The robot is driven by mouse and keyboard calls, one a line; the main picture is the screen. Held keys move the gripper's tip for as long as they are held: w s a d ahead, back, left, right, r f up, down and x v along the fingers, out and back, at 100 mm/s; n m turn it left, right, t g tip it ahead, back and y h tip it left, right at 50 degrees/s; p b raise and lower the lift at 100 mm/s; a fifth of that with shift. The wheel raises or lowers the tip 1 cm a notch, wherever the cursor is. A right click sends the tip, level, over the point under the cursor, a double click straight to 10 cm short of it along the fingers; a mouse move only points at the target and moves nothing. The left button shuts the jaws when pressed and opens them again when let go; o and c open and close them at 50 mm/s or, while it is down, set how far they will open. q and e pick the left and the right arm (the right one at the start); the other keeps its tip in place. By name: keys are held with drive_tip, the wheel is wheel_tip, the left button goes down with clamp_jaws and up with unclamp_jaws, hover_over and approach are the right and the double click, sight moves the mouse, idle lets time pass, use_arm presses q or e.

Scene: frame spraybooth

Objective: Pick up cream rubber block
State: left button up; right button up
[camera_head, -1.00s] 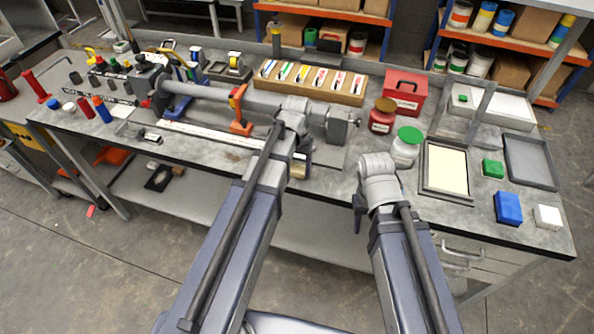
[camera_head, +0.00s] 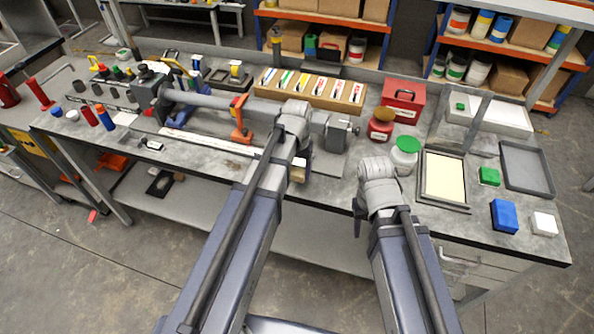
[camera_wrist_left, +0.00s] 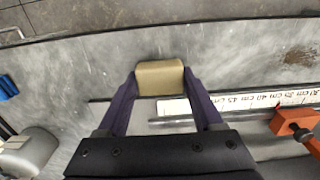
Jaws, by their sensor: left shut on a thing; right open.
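The cream rubber block (camera_wrist_left: 160,77) sits between the two fingers of my left gripper (camera_wrist_left: 160,86) in the left wrist view. The fingers are shut on its left and right sides. In the head view the block (camera_head: 299,172) shows small, just below my left wrist, near the bench's front edge. My left gripper (camera_head: 300,160) is mostly hidden there by its own arm. I cannot tell whether the block touches the bench. My right gripper (camera_head: 358,216) is partly hidden by its wrist; a dark finger shows, and it is open and away from the block.
A white ruler strip (camera_wrist_left: 235,103) and an orange clamp (camera_wrist_left: 292,122) lie close to the block. The front strip of the bench (camera_head: 215,170) is mostly clear.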

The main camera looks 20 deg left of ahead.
sight(297, 171)
use_arm(q)
wheel_tip(297, 171, up, 8)
drive_tip(key=p, duration=0.7)
drive_tip(key=shift+f, duration=0.1)
drive_tip(key=o, duration=0.8)
drive_tip(key=c, duration=0.6)
drive_tip(key=shift+c, duration=0.2)
